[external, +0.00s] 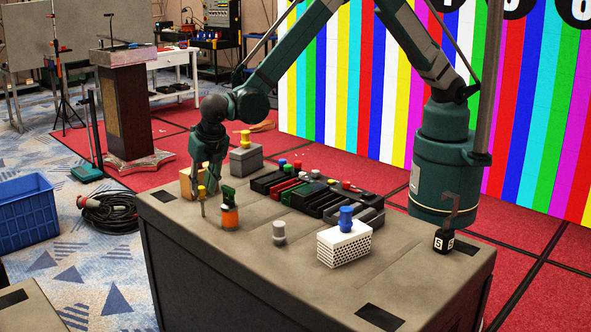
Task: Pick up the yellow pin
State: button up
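A yellow pin (245,139) stands upright on a small grey block (246,158) at the back of the table. My gripper (207,180) points down at the table's left end, left of the grey block and in front of a tan block (187,183). Its fingers are small and dark, and their opening is unclear. I cannot tell whether it touches the yellow-topped piece.
A grey pin (279,233) and a white perforated block (343,246) with a blue pin (346,219) stand nearer the front. Dark trays (318,197) with coloured pieces fill the middle back. A black cube (443,241) sits at right.

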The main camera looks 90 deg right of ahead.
jog(key=shift+x, duration=1.25)
jog(key=shift+b+x, duration=0.55)
jog(key=shift+x, duration=2.05)
jog(key=shift+w, duration=0.15)
jog(key=c, duration=0.7)
